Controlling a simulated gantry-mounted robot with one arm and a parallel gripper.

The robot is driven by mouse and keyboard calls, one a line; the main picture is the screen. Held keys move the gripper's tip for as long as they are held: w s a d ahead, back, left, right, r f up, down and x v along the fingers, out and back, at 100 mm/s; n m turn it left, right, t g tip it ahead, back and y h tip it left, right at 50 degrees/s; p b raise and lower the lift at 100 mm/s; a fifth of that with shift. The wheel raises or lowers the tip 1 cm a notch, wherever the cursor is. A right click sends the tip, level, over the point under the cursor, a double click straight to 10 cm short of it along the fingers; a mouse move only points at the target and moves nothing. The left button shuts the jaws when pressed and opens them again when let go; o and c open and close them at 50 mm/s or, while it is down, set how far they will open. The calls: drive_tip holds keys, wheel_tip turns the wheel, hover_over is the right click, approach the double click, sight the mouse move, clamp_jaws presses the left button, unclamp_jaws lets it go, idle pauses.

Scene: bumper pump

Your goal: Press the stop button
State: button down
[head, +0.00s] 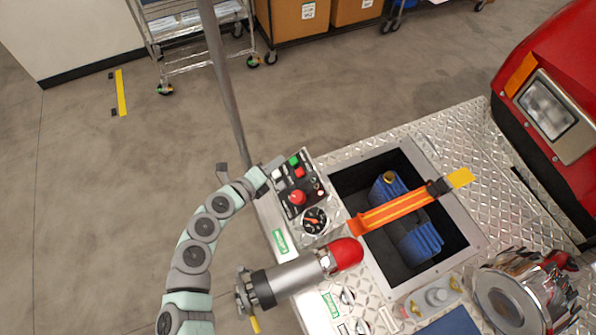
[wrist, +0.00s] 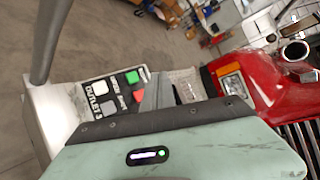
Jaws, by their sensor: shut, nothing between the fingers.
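The control panel (head: 307,204) sits on the left edge of the diamond-plate deck. It has a green square button (head: 294,161), a red square button (head: 299,172), pale square buttons and a round red knob (head: 297,198). No readable label in the head view tells which is the stop button. In the wrist view the green button (wrist: 132,77) shows clear, and the red square button (wrist: 139,96) is beside the fingers, partly hidden. My gripper (head: 273,164) is shut and empty at the panel's upper left edge; its fingers also show in the wrist view (wrist: 160,92). I cannot tell whether they touch anything.
A gauge (head: 314,220) is below the knob. A red-tipped metal nozzle (head: 305,275) lies near the panel's lower end. An open bay (head: 350,188) with a blue can (head: 419,240) and orange strap (head: 402,207) is at right. A grey pole (head: 226,85) rises behind my gripper.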

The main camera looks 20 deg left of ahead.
sight(301, 167)
drive_tip(key=shift+f, duration=0.1)
drive_tip(key=shift+w+d+f+b, duration=0.55)
drive_tip(key=shift+f+b, duration=0.25)
drive_tip(key=shift+f, duration=0.45)
drive_tip(key=shift+w+d+f+b, duration=0.55)
drive_tip(key=shift+f+b, duration=0.25)
drive_tip(key=shift+f, duration=0.4)
drive_tip(key=shift+w+d+f+b, duration=0.55)
drive_tip(key=shift+f+b, duration=0.25)
drive_tip(key=shift+f, duration=0.45)
drive_tip(key=shift+s, duration=0.1)
drive_tip(key=shift+d+f, duration=0.2)
drive_tip(key=shift+f, duration=0.15)
drive_tip(key=shift+w+d+f+b, duration=0.15)
drive_tip(key=shift+w+f+b, duration=0.15)
drive_tip(key=shift+f+b, duration=0.25)
drive_tip(key=shift+r, duration=0.2)
drive_tip(key=shift+s+a+r+p, duration=0.15)
drive_tip(key=shift+r+p, duration=0.1)
drive_tip(key=shift+r, duration=0.15)
drive_tip(key=shift+s+a+r+p, duration=0.15)
drive_tip(key=shift+r+p, duration=0.1)
drive_tip(key=shift+r, duration=0.1)
